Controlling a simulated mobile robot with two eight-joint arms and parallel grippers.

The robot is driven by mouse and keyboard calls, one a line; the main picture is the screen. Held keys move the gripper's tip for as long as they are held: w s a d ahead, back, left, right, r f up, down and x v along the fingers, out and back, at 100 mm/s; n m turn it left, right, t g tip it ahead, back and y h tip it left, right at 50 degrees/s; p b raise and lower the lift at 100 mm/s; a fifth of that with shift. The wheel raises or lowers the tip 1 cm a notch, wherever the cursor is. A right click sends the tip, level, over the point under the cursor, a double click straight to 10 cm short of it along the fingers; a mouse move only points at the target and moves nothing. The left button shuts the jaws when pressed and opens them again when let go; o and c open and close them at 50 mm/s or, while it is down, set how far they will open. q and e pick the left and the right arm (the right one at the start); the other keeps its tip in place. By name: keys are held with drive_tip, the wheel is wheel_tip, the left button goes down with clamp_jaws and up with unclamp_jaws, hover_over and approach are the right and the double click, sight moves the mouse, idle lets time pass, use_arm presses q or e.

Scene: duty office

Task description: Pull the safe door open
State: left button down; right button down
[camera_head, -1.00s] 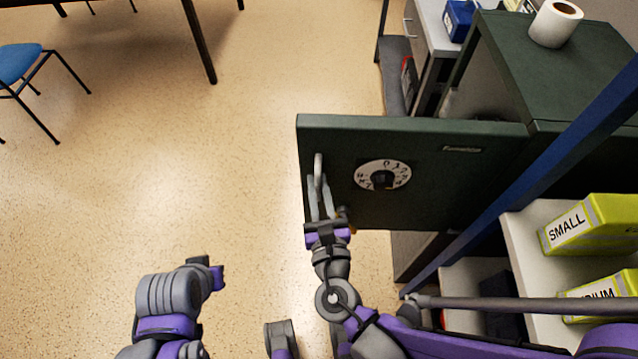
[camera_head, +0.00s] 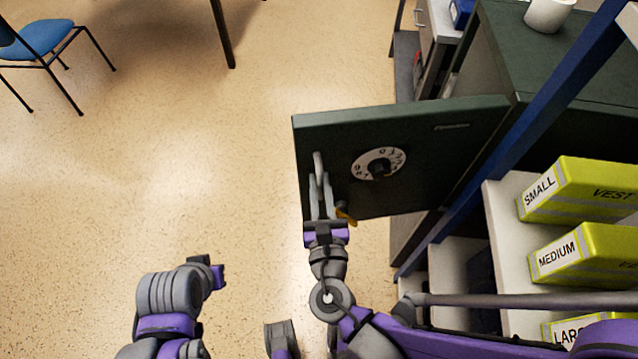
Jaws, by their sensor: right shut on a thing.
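The dark green safe door (camera_head: 440,165) stands swung out from the safe body (camera_head: 575,50), with a white numbered dial (camera_head: 379,163) on its face. A pale upright handle (camera_head: 318,165) sits near the door's left edge. My right gripper (camera_head: 320,195) is shut on the handle, its fingers pointing up along the door's left side. The fingers hide the lower part of the handle. My left arm (camera_head: 170,300) is at the lower left, away from the door; its fingertips cannot be made out.
A shelf rack with a blue post (camera_head: 520,130) and yellow vest boxes (camera_head: 580,190) stands close on the right. A white roll (camera_head: 549,14) sits on the safe. A blue chair (camera_head: 40,40) is at the upper left. The floor (camera_head: 180,150) left of the door is clear.

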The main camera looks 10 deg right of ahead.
use_arm(q)
drive_tip(key=shift+s, duration=0.15)
use_arm(e)
drive_tip(key=shift+s+d, duration=0.1)
drive_tip(key=shift+s, duration=0.1)
drive_tip(key=c, duration=0.8)
unclamp_jaws()
drive_tip(key=shift+c, duration=0.2)
use_arm(q)
drive_tip(key=shift+s, duration=0.1)
